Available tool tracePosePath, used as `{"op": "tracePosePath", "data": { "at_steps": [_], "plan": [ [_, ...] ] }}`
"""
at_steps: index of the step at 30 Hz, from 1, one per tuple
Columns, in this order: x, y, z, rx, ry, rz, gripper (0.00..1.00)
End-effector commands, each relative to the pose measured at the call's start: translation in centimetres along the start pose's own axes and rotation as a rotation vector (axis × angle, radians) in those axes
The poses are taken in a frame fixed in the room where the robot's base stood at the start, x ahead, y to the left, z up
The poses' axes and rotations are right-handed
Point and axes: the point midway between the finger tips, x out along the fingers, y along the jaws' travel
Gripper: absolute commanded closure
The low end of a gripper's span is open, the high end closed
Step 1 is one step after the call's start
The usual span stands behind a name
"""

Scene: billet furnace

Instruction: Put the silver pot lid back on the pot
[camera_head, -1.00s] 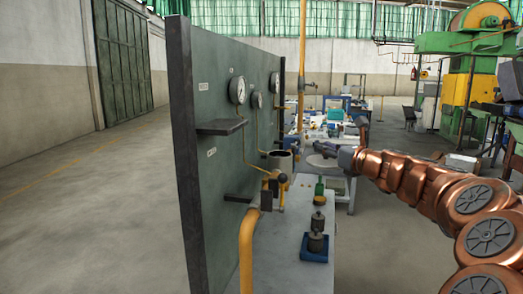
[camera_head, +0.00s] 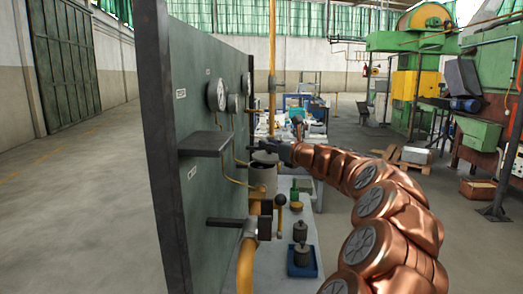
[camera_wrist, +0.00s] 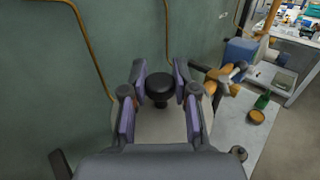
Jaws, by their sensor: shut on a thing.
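The silver pot lid (camera_wrist: 150,128) shows in the wrist view as a pale grey disc under my fingers, with a black knob (camera_wrist: 158,88). My gripper (camera_wrist: 159,78) has its purple-padded fingers on both sides of the knob and is shut on it. In the head view my gripper (camera_head: 268,147) is small and far off, at the green panel, right over the grey pot (camera_head: 264,174). The lid appears to be at or just above the pot's top; I cannot tell whether they touch. The lid hides the pot in the wrist view.
The green panel (camera_head: 190,215) with gauges and a dark shelf (camera_head: 205,143) stands close on the left. Yellow pipes and a valve (camera_wrist: 222,80) are near the lid. A green bottle (camera_wrist: 262,101) and weights on a blue tray (camera_head: 301,262) stand on the bench.

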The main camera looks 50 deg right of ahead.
Motion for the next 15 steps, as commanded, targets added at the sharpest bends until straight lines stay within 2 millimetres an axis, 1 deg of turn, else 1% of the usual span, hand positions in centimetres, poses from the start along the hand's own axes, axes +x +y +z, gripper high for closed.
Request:
{"op": "tracePosePath", "data": {
  "at_steps": [1, 3, 15],
  "plan": [
    [0.8, -0.2, 0.0, -0.001, 0.002, 0.002, 1.0],
    [1.7, -0.6, -0.2, 0.0, 0.003, 0.003, 1.0],
    [6.3, -2.9, -0.5, -0.002, 0.001, 0.0, 1.0]
  ]
}}
